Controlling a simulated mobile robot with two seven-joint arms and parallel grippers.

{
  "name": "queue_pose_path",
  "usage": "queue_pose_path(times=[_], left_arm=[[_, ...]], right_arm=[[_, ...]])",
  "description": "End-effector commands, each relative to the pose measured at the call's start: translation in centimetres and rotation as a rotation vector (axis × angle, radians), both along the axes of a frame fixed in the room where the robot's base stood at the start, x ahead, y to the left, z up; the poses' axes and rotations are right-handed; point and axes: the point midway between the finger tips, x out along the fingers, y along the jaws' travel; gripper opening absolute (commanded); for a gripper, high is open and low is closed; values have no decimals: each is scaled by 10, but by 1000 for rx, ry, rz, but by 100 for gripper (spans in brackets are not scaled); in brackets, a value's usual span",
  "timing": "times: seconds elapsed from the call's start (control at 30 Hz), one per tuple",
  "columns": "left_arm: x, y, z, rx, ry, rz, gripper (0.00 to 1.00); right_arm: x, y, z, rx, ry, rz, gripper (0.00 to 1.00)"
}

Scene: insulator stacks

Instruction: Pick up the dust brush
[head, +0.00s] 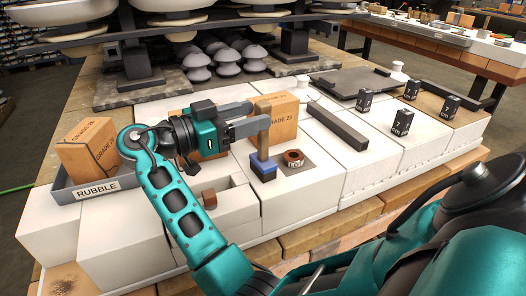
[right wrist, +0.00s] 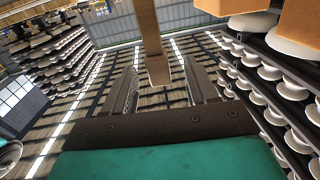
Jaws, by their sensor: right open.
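The dust brush (head: 263,169) stands upright on the white blocks, with its blue bristle end down and its tan wooden handle rising from it. My right gripper (head: 261,115) is open and level, with its fingers at the handle's upper part, which they partly hide in the head view. In the right wrist view a tan handle (right wrist: 150,35) reaches in between the two spread fingers (right wrist: 160,84), with a visible gap on each side. My left gripper is not in view.
A brick marked GRADE 23 (head: 284,112) stands close behind the gripper. A copper-brown ring (head: 293,157) on a dark plate is right of the brush. A RUBBLE tray (head: 68,192) with a brick is at left; a dark bar (head: 338,127) and small black blocks (head: 403,121) are right.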

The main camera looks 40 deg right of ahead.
Motion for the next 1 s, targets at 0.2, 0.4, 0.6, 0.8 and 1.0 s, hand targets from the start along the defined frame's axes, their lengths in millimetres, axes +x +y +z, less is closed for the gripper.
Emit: queue_pose_path(times=[0.2, 0.4, 0.6, 0.8, 1.0], left_arm=[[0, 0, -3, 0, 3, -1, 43], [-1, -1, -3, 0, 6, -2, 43], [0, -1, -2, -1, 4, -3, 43], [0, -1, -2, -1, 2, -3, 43], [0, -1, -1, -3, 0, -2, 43]], right_arm=[[-10, -29, 0, -1, -1, -4, 57], [-13, -48, 1, 0, -1, -1, 57], [-13, -50, 1, 0, 0, 0, 57], [-13, -49, 1, 0, 0, 0, 41], [-13, -49, 1, 0, 0, 0, 22]])
